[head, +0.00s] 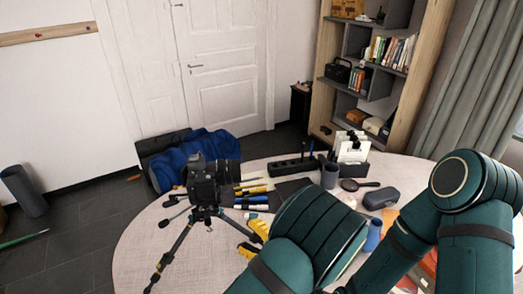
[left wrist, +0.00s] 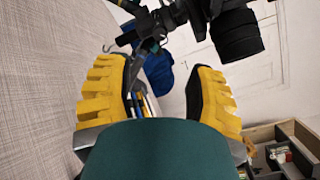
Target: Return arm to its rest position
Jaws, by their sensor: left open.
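My left gripper (head: 252,239) has yellow fingers and hangs over the round table (head: 135,250), right of the tripod. In the left wrist view, the same gripper (left wrist: 166,85) has its two fingers spread wide with nothing gripped between them. The black camera (head: 203,186) stands on the tripod (head: 178,243), apart from the fingers in the head view. In the left wrist view, the camera (left wrist: 237,38) shows beyond the fingertips. My teal arm links fill the lower right of the head view and hide part of the table. My right gripper is not in view.
Pens and markers (head: 252,190), a black organiser (head: 292,167), a card holder (head: 351,150), a grey cup (head: 329,176), a magnifier (head: 359,184) and a dark case (head: 381,198) lie on the table. A shelf (head: 322,62) stands behind. The table's left part is bare.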

